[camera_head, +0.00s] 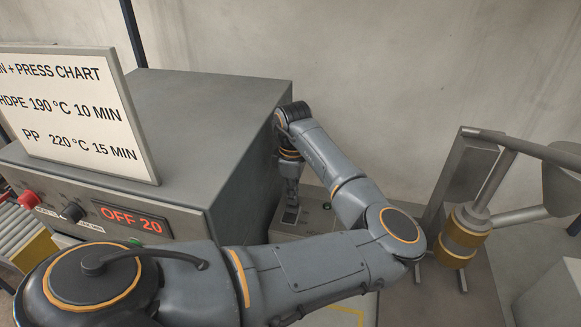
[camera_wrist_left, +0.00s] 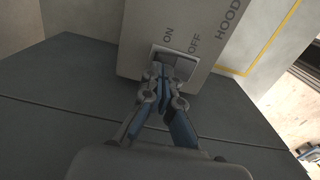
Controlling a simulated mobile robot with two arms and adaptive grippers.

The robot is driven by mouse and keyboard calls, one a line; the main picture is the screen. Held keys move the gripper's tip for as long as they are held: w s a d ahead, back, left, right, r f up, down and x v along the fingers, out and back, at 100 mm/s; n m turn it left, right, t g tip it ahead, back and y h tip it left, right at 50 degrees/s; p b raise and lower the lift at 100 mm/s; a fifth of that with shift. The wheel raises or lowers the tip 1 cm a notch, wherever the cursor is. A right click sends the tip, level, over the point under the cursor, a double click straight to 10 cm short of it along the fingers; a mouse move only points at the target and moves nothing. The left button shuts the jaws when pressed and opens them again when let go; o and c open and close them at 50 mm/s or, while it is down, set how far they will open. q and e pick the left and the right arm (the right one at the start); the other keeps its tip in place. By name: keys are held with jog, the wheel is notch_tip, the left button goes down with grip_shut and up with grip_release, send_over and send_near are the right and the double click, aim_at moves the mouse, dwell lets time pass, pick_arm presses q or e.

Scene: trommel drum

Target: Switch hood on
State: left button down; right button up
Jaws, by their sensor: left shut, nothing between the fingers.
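The hood switch box (camera_wrist_left: 215,25) is a light grey box with the words ON, OFF and HOOD on its face. Its rocker switch (camera_wrist_left: 160,54) shows in the left wrist view, partly hidden behind my fingertips. My left gripper (camera_wrist_left: 172,75) is shut and empty, its tips at the rocker. I cannot tell whether they touch it or which side is pressed in. In the head view my left gripper (camera_head: 291,208) points down beside the oven-like cabinet, over a low grey box (camera_head: 318,220). My right gripper is not in view.
The large grey cabinet (camera_head: 200,100) stands close left of my gripper, with a red OFF 20 display (camera_head: 133,222) and a chart sign (camera_head: 80,110) on top. A metal stand with arm-like tubes (camera_head: 470,180) is at the right. A bare wall is behind.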

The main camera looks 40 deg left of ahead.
pick_arm(q)
jog(key=shift+f, duration=0.9)
jog(key=shift+r, duration=0.1)
dwell(0.3)
notch_tip(320, 180, up, 7)
jog(key=p, duration=0.7)
jog(key=shift+p, duration=0.35)
